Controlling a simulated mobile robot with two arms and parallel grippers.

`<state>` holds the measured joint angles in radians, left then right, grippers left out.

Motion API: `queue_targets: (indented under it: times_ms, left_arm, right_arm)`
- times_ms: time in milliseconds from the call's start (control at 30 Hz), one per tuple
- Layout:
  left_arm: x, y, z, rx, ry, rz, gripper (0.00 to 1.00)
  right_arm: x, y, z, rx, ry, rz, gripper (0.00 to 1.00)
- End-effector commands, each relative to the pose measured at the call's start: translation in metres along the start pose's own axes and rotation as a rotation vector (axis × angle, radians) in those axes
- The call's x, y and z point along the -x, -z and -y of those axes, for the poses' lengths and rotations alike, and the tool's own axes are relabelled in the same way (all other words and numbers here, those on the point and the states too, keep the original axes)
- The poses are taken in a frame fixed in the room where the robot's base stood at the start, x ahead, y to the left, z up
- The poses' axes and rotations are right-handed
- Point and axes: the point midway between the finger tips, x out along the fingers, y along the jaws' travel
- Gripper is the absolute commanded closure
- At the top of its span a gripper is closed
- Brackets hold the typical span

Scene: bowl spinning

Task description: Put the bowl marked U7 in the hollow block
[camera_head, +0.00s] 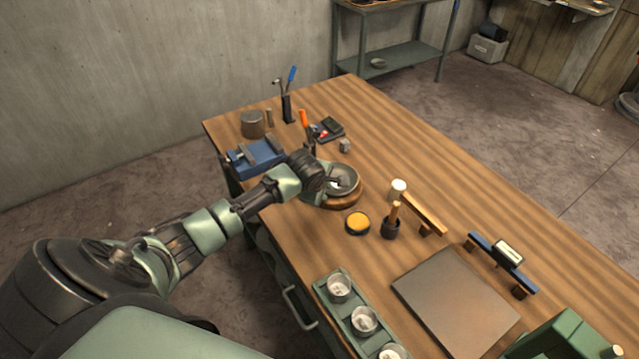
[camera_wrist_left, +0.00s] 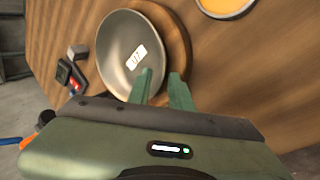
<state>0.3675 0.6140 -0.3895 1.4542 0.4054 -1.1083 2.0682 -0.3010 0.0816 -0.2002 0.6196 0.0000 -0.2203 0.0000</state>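The grey metal bowl (camera_head: 345,177) is over the round wooden hollow block (camera_head: 350,200). In the left wrist view the bowl (camera_wrist_left: 118,62) has a white label inside that seems to read U7. There it looks offset to the left of the block (camera_wrist_left: 180,42); I cannot tell whether it is fully seated. My left gripper (camera_head: 331,182) is at the bowl's near-left side. Its green fingers (camera_wrist_left: 162,76) are apart, one over the bowl's inside, the other outside the rim over the block. The contact with the rim is not clear. My right gripper is not in view.
A blue vise (camera_head: 255,157) and upright tools stand left and behind. A yellow-topped round tin (camera_head: 357,224), a dark pot with a wooden handle (camera_head: 391,228) and a white-headed mallet (camera_head: 398,188) are close by. A green rack of cups (camera_head: 350,314) and flat plate (camera_head: 455,300) lie in front.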

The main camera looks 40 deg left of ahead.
Motion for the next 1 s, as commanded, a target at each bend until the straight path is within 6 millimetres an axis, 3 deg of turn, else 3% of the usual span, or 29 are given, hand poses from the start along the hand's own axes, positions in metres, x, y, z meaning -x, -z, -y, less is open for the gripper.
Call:
queue_targets:
  times_ms: [533,700,1000]
  left_arm:
    - [0.104,0.0,-0.004,0.001,-0.014,0.002,0.75]
    - [0.119,0.001,-0.004,0.002,-0.012,0.0,0.75]
    - [0.121,0.001,-0.004,0.002,-0.013,0.0,0.75]
  right_arm:
    - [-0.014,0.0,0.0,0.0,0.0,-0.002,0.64]
    - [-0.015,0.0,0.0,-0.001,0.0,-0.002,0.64]
    - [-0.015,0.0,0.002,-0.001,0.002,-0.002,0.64]
